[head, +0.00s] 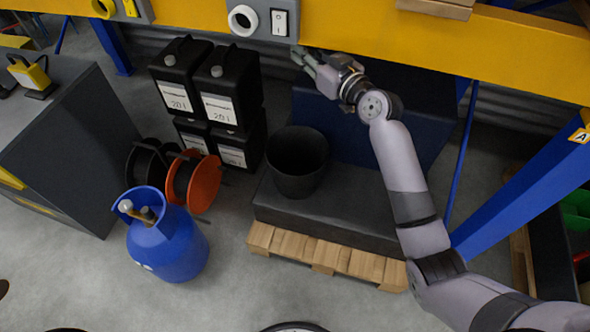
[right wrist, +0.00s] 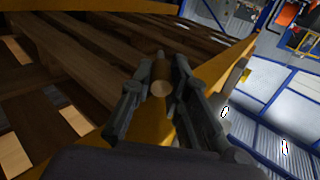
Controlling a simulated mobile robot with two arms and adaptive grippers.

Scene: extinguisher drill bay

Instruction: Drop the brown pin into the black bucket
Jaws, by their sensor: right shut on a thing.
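The black bucket (head: 296,186) stands upright on a dark slab in the middle of the head view. My right gripper (head: 302,57) is near the yellow beam, beyond the bucket in the picture and apart from it. In the right wrist view my right gripper (right wrist: 162,72) is shut on the brown pin (right wrist: 161,89), whose round end shows between the fingers. I cannot make out the pin in the head view. My left gripper is not in view.
The dark slab (head: 340,215) lies on a wooden pallet (head: 325,257). Black canisters (head: 228,88), an orange reel (head: 204,184) and a blue gas bottle (head: 166,245) stand left of the bucket. A yellow beam (head: 410,40) with a grey switch box (head: 257,20) runs across the top.

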